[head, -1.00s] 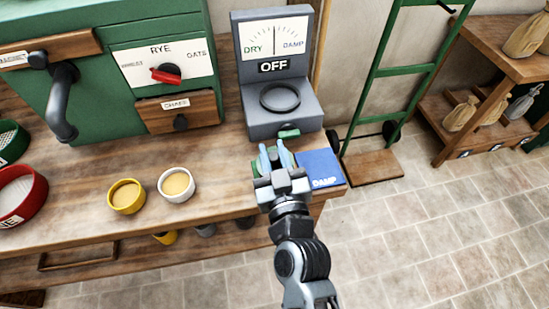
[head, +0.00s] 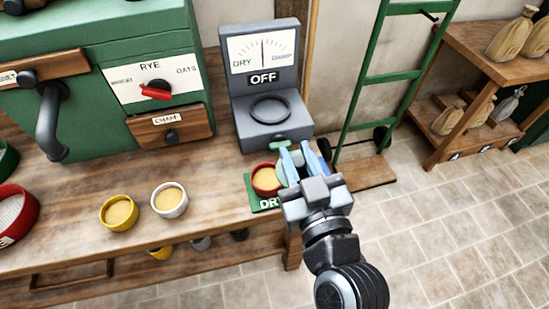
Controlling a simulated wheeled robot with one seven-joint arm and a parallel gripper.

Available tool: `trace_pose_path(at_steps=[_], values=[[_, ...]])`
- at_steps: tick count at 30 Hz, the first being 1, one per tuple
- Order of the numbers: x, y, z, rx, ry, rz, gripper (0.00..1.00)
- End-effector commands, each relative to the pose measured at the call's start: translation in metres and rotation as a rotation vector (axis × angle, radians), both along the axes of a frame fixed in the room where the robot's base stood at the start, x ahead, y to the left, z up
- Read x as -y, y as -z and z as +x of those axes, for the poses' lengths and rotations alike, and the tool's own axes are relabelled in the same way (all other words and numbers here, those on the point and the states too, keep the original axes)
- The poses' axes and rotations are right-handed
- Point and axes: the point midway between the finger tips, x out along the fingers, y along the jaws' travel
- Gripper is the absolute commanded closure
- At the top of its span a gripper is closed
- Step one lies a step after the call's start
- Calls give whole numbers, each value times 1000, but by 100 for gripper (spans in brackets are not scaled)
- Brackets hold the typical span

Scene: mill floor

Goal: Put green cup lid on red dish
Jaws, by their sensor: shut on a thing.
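A small red dish (head: 265,180) filled with tan grain stands on the green DRY mat (head: 262,203) near the right end of the bench. My gripper (head: 288,165) is just right of the dish, with its blue fingers shut. A pale green thing, which looks like the green cup lid (head: 286,172), shows between the fingers. It is mostly hidden by them, and its exact height above the bench is hard to tell.
A grey meter (head: 268,115) marked OFF stands behind my gripper, with a small green piece at its front. White (head: 170,199) and yellow (head: 119,212) cups of grain stand to the left. A green mill (head: 100,75) is at back left. The bench's right edge lies below my gripper.

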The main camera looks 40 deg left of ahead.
Motion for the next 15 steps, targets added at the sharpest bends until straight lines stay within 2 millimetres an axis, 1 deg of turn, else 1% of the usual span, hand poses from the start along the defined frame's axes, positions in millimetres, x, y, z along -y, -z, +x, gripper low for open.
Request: trace_pose_path(at_steps=[1, 3, 6, 10, 15], values=[[11, -4, 0, 1, 2, 3, 100], [22, -11, -1, 1, 3, 1, 100], [34, -19, -2, 1, 1, 1, 100], [43, -28, -1, -7, 0, 4, 100], [46, -43, 4, -70, 2, 28, 100]])
